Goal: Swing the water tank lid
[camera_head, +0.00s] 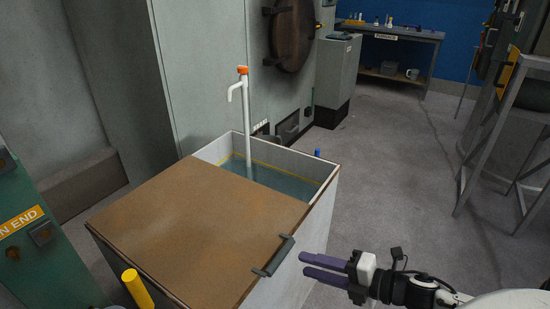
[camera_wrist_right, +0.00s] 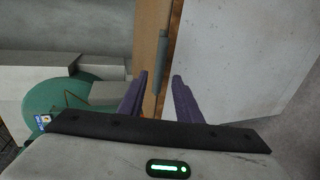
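The water tank (camera_head: 318,226) is a pale box with water (camera_head: 285,181) showing in its open far part. Its brown lid (camera_head: 190,225) covers the near part. A dark bar handle (camera_head: 275,256) sits at the lid's right edge; it also shows in the right wrist view (camera_wrist_right: 161,62), beyond and between the fingers. My right gripper (camera_head: 304,264) has purple fingers, spread apart and empty, just right of the handle. It also shows open in the right wrist view (camera_wrist_right: 160,78). It appears apart from the handle. My left gripper is not in view.
A white pipe with an orange top (camera_head: 246,120) rises from the water. A yellow post (camera_head: 137,289) stands at the tank's near left, beside a green cabinet (camera_head: 40,245). A workbench (camera_head: 390,33) is at the back. The floor (camera_head: 400,170) right of the tank is clear.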

